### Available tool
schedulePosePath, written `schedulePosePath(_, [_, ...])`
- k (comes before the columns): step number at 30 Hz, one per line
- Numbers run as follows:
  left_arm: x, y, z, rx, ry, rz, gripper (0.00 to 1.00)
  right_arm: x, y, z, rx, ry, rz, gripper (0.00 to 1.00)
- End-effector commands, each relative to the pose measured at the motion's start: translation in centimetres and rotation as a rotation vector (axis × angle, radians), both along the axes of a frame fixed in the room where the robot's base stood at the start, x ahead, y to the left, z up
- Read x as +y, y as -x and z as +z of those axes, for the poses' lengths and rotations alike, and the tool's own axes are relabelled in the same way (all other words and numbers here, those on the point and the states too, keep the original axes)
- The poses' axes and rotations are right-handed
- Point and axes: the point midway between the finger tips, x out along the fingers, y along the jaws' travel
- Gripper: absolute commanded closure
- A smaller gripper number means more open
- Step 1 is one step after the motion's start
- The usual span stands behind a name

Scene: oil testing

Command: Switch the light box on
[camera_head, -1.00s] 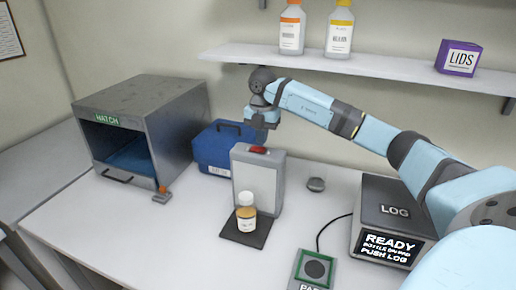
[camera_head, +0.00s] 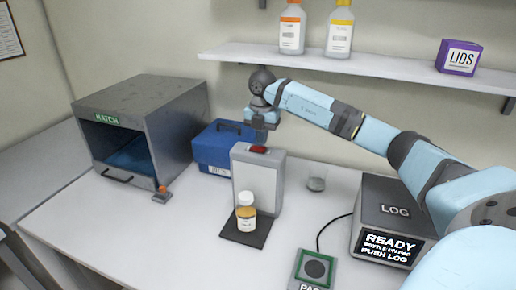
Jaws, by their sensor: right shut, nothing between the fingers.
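The light box (camera_head: 258,180) is a grey upright box with a pale front panel, standing near the middle of the table. A red button (camera_head: 259,149) sits on its top edge. The panel looks dull, not glowing. A small bottle (camera_head: 246,212) with amber contents and a white cap stands on a dark pad (camera_head: 239,237) in front of the panel. My right gripper (camera_head: 261,134) points down, shut and empty, just above and behind the red button. Whether it touches the button cannot be told. My left gripper is not in view.
A blue case (camera_head: 219,150) stands behind left, beside the grey hatch box (camera_head: 140,127). A small glass (camera_head: 317,180) stands right of the light box. The LOG device (camera_head: 395,215) and green-framed pad (camera_head: 315,270) are at right. A shelf (camera_head: 370,67) with bottles hangs above.

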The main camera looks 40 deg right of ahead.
Motion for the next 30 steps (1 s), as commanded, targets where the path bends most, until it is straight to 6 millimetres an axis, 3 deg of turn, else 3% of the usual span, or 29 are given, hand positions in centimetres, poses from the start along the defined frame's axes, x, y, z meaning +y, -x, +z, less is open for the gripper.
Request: schedulePosePath(30, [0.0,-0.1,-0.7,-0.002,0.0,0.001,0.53,0.0,0.0,-1.6,0.001,0.0,0.0,1.0])
